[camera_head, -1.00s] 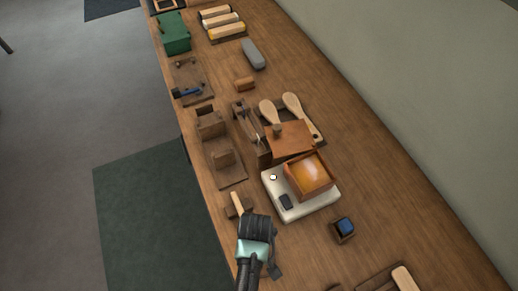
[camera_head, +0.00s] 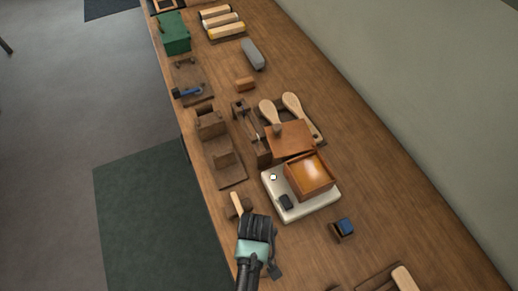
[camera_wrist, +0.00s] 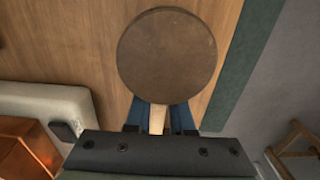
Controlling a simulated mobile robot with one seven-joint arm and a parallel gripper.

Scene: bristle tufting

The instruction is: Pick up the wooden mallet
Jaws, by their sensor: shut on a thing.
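The wooden mallet (camera_wrist: 167,56) shows in the wrist view as a round brown head end, close to the camera. Its pale handle (camera_wrist: 157,120) runs down between the two blue fingers of my gripper (camera_wrist: 160,116), which is shut on it. In the head view the mallet's light handle (camera_head: 237,203) and darker head show just beyond my gripper (camera_head: 247,216), near the left edge of the bench. My gripper covers part of the mallet there. I cannot tell whether the mallet touches the bench.
A white scale (camera_head: 308,211) bearing an orange-brown box (camera_head: 309,177) stands to the right. A wooden fixture (camera_head: 224,160) lies beyond along the bench's left edge. A small box with a blue top (camera_head: 342,229) sits right. The wooden bench (camera_head: 375,185) is clear along its right side.

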